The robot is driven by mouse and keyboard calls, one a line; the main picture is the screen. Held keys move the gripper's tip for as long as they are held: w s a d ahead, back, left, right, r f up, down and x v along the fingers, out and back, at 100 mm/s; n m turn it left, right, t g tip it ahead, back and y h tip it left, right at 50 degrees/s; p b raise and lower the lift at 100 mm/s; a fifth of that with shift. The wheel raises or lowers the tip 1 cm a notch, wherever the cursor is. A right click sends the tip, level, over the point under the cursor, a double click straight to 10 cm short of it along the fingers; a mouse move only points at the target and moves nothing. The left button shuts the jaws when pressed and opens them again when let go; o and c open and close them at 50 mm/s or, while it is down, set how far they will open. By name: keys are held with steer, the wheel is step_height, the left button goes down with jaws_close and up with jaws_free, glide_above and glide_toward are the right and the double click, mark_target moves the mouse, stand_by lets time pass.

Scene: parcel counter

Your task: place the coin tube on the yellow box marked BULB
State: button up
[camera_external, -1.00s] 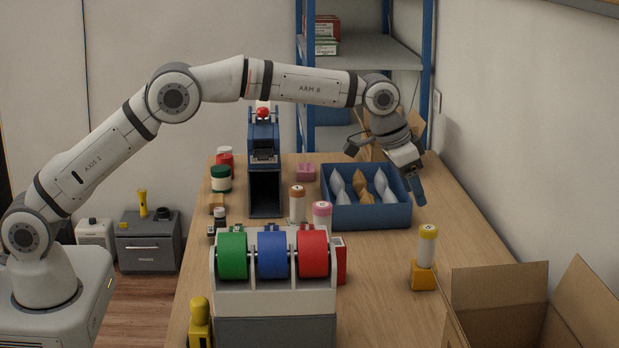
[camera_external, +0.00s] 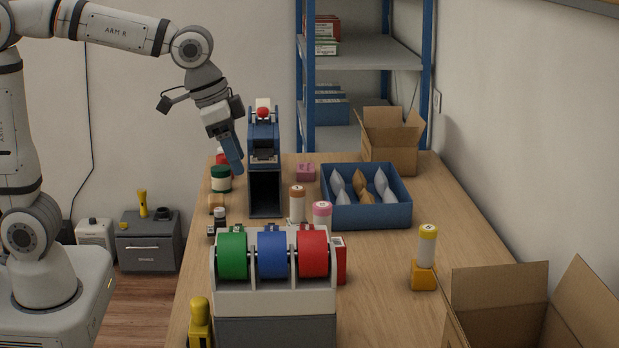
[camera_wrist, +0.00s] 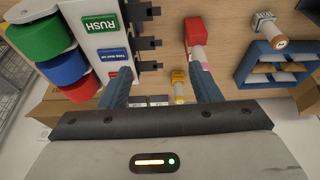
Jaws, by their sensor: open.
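A white coin tube with a yellow cap (camera_external: 427,250) stands upright on the yellow box (camera_external: 422,278) at the right of the counter. The box's marking is not legible. In the wrist view the yellow box (camera_wrist: 178,75) shows small between my fingers, with the tube's yellow cap (camera_wrist: 180,98) below it. My gripper (camera_external: 236,168) is open and empty, high above the left back of the counter, far from the tube. Its two blue fingers (camera_wrist: 160,75) show apart in the wrist view.
A tape dispenser (camera_external: 275,300) with green, blue and red rolls stands in front. A brown-capped tube (camera_external: 297,203) and a pink-capped tube (camera_external: 321,213) are behind it. A blue tray (camera_external: 372,216) holds several pouches. An open carton (camera_external: 495,318) is at front right. Bare counter surrounds the yellow box.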

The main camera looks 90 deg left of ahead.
steer(key=s+f, duration=0.3)
steer(key=s, duration=0.6)
steer(key=s+d+f, duration=0.1)
steer(key=s+f, duration=0.3)
steer(key=s, duration=0.5)
steer(key=shift+s+d, duration=0.15)
steer(key=shift+s, duration=0.05)
